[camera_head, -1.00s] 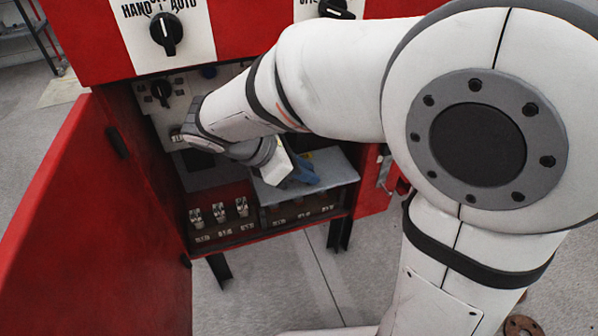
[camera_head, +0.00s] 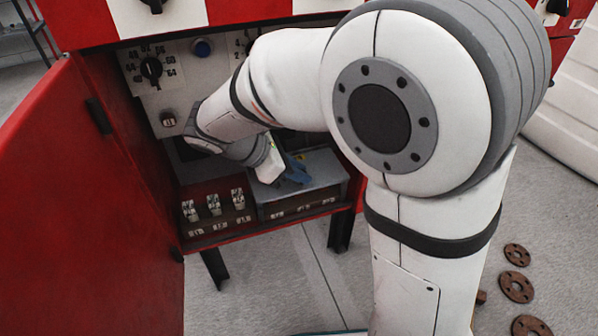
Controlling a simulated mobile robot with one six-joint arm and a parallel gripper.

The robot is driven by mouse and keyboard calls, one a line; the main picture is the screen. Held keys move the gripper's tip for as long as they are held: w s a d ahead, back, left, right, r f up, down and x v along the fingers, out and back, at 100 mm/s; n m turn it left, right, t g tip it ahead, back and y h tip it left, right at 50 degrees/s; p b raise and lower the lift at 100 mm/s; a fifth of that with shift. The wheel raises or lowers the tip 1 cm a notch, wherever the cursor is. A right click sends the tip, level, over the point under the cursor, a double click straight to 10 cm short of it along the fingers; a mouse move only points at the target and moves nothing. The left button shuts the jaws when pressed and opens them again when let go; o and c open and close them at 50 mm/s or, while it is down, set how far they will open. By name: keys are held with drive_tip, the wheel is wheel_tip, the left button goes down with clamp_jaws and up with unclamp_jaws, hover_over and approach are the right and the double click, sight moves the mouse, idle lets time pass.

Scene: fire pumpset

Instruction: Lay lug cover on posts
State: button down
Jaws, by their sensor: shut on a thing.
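The lug cover (camera_head: 318,172) is a grey-blue, box-like cover in the lower right of the open red cabinet. It sits over the right part of the terminal row, close to level. My gripper (camera_head: 292,174), with blue fingers, is at the cover's top left and is shut on it; the fingertips are partly hidden by my wrist. The posts under the cover are hidden. Several metal lugs (camera_head: 213,204) stand uncovered to its left. I cannot tell whether the cover rests on its posts.
The cabinet door (camera_head: 85,190) stands open on the left. The control panel (camera_head: 165,95) with a black dial is behind my arm. Rusty flanges (camera_head: 516,286) lie on the floor at right.

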drive_tip(key=c, duration=1.3)
unclamp_jaws()
drive_tip(key=p+v, duration=0.3)
drive_tip(key=v, duration=0.4)
drive_tip(key=shift+s+a+r, duration=0.1)
drive_tip(key=shift+a+r, duration=0.1)
drive_tip(key=shift+a, duration=0.05)
